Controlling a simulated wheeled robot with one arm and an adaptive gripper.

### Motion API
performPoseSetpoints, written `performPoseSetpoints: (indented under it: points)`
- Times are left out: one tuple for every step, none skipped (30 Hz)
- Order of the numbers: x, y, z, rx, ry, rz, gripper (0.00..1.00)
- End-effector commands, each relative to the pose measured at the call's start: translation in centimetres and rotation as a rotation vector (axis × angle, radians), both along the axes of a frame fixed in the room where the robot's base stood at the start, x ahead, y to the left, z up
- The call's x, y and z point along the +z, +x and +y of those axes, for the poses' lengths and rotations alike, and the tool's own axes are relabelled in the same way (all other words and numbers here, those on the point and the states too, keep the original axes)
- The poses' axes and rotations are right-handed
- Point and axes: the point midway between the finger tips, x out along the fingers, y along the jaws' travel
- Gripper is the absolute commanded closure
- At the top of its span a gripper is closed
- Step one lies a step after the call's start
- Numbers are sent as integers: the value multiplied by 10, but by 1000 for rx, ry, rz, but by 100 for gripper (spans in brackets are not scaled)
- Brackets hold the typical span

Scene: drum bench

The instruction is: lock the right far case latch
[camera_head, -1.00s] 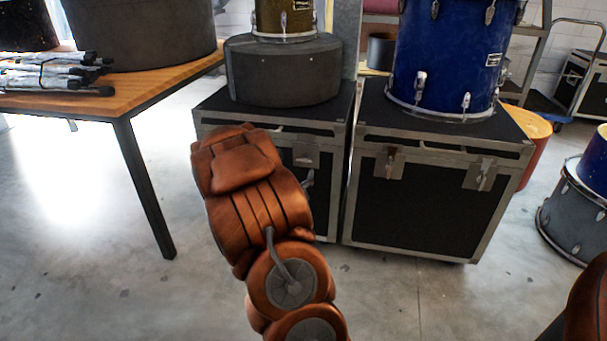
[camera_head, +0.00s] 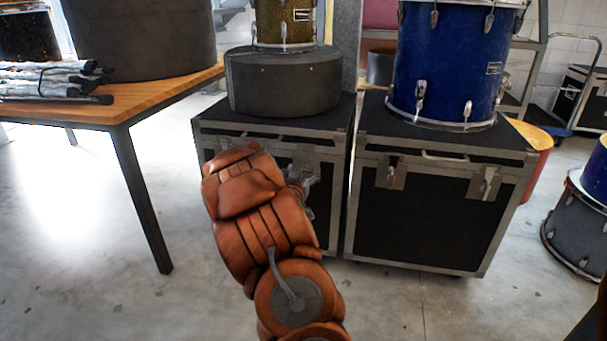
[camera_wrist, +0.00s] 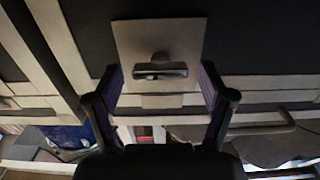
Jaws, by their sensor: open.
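Two black cases with metal edges stand side by side, the left case (camera_head: 225,145) and the right case (camera_head: 420,215). My gripper (camera_wrist: 160,92) is open at the front of the left case, near its right latch (camera_head: 306,160). In the wrist view that latch is a pale plate (camera_wrist: 160,35) with a small turn handle (camera_wrist: 160,72), which appears between my two fingers. I cannot tell whether the fingers touch it. My arm hides part of the left case's front. The right case has a left latch (camera_head: 390,172) and a right latch (camera_head: 483,183).
A dark round drum case (camera_head: 285,82) and a gold drum (camera_head: 284,22) are stacked on the left case. A blue drum (camera_head: 450,65) stands on the right case. A wooden table (camera_head: 150,98) is at left. Drums stand on the floor at right. The floor in front is open.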

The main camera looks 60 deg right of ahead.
Motion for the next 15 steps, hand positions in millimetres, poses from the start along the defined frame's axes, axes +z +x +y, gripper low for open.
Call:
performPoseSetpoints:
  points:
    - [0, 0, 0, 0, 0, 0, 19]
    - [0, 0, 0, 0, 0, 0, 19]
    - [0, 0, 0, 0, 0, 0, 19]
    - [0, 0, 0, 0, 0, 0, 19]
    - [0, 0, 0, 0, 0, 0, 19]
    - [0, 0, 0, 0, 0, 0, 19]
    - [0, 0, 0, 0, 0, 0, 20]
    - [0, 0, 0, 0, 0, 0, 23]
    - [0, 0, 0, 0, 0, 0, 27]
    - [0, 0, 0, 0, 0, 0, 30]
    - [0, 0, 0, 0, 0, 0, 33]
    - [0, 0, 0, 0, 0, 0, 38]
    - [0, 0, 0, 0, 0, 0, 41]
    - [0, 0, 0, 0, 0, 0, 44]
    - [0, 0, 0, 0, 0, 0, 48]
